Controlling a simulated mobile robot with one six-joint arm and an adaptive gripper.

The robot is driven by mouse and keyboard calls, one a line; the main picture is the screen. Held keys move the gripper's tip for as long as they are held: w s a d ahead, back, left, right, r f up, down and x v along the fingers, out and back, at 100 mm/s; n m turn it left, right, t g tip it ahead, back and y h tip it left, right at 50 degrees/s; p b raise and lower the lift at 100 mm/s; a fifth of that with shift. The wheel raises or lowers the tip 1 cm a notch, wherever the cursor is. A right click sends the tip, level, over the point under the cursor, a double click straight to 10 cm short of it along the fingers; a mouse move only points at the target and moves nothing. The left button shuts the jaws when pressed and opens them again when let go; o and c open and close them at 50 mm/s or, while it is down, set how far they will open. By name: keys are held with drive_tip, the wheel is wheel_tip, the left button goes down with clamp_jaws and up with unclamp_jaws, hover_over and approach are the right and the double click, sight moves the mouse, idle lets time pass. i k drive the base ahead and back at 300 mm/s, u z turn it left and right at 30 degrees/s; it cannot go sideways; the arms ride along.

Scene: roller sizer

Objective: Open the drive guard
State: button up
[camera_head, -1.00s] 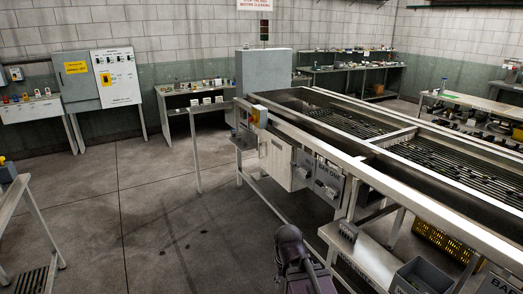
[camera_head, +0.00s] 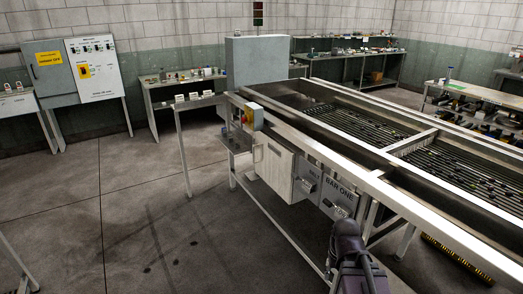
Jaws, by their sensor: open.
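The roller sizer (camera_head: 330,172) runs from the centre to the lower right of the head view, with dark rollers between bright metal rails. A pale closed panel (camera_head: 275,168) hangs on its near side, under the rail at the far-left end; it looks like the drive guard, but I cannot read a label on it. A tall grey housing (camera_head: 258,78) stands at the machine's far end. My dark arm shows at the bottom, in front of the machine's near side. My gripper's fingers do not show.
Grey boxes marked BELT (camera_head: 307,178) and BAR ONE (camera_head: 338,197) hang beside the panel. A yellow control box (camera_head: 253,116) sits at the rail's corner. A grey electrical cabinet (camera_head: 50,75) stands at the back left. The floor (camera_head: 150,215) left of the machine is clear.

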sight(273, 162)
drive_tip(key=u, duration=0.05)
drive_tip(key=i, duration=1.45)
drive_tip(key=u, duration=0.5)
